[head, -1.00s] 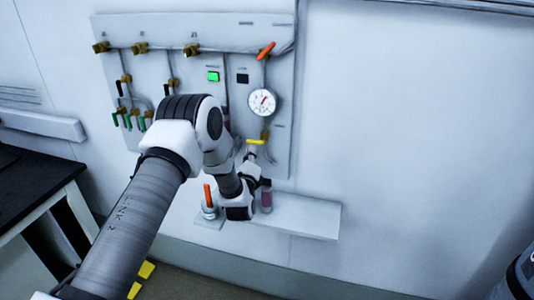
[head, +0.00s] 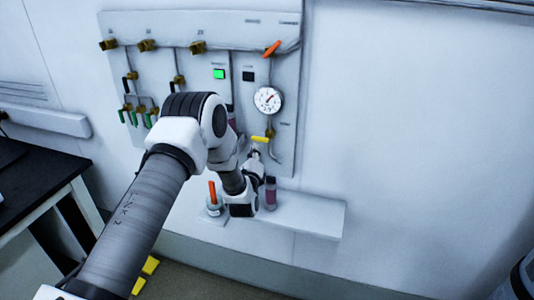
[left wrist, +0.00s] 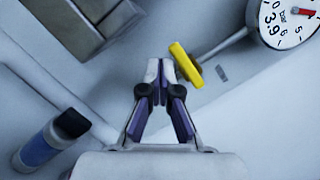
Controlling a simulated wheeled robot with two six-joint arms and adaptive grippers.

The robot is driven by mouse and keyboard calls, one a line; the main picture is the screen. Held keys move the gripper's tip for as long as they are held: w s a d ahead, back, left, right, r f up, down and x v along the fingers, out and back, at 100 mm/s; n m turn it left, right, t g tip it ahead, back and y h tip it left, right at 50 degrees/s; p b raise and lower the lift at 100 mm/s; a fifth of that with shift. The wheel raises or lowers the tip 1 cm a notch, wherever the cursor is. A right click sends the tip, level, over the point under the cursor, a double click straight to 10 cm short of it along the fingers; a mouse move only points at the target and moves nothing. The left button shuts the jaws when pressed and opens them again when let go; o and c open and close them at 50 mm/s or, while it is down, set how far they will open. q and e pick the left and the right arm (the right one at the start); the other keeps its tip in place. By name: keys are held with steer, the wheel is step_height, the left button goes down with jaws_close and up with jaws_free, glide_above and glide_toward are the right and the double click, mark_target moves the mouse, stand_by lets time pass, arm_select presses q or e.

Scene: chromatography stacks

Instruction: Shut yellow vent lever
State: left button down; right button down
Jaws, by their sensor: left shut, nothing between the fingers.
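The yellow vent lever (head: 259,139) is on the wall panel below the round gauge. It lies near horizontal in the head view, tipped slightly down to the right. In the left wrist view the yellow lever (left wrist: 186,65) is a slanted bar just right of the fingertips. My left gripper (left wrist: 160,70) is shut with nothing between its fingers. In the head view the left gripper (head: 256,155) is just below the lever, partly hidden by my wrist. Contact with the lever cannot be told for certain. My right gripper is not in view.
The gauge (head: 268,100) is above the lever, with an orange lever (head: 272,48) higher up. A shelf (head: 310,215) below bears a dark-red bottle (head: 270,193) and an orange-handled item (head: 212,193). Several brass valves line the left of the panel. The wall at right is clear.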

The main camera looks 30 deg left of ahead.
arm_select(q)
steer(key=s+d+f+b, duration=0.2)
steer(key=s+f+b, duration=0.2)
steer(key=s, duration=0.5)
step_height(320, 180, down, 2)
steer(key=shift+s+d+f, duration=0.1)
steer(key=shift+s+d, duration=0.05)
steer(key=shift+s, duration=0.1)
steer(key=s+d+f+n+g+h, duration=0.1)
steer(key=s+d+f+g+h, duration=0.15)
steer(key=s+d+f, duration=0.35)
steer(key=s+d+f+n+g+h, duration=0.25)
steer(key=s+f+g, duration=0.2)
steer(key=f, duration=0.45)
steer(key=s+d+f+n+g+h, duration=0.1)
steer(key=s+d+f+g+h, duration=0.1)
steer(key=s+d+f, duration=0.4)
steer(key=s+d+f+n+g, duration=0.1)
steer(key=s+n+g, duration=0.3)
steer(key=s+n, duration=0.4)
steer(key=s+d+f+n+g+h, duration=0.1)
steer(key=s+f+n+g, duration=0.2)
steer(key=s+n+g, duration=0.2)
steer(key=s+n, duration=0.3)
steer(key=s, duration=0.3)
steer(key=shift+s+d+f+n, duration=0.15)
steer(key=shift+f+n, duration=0.2)
steer(key=shift+f, duration=0.05)
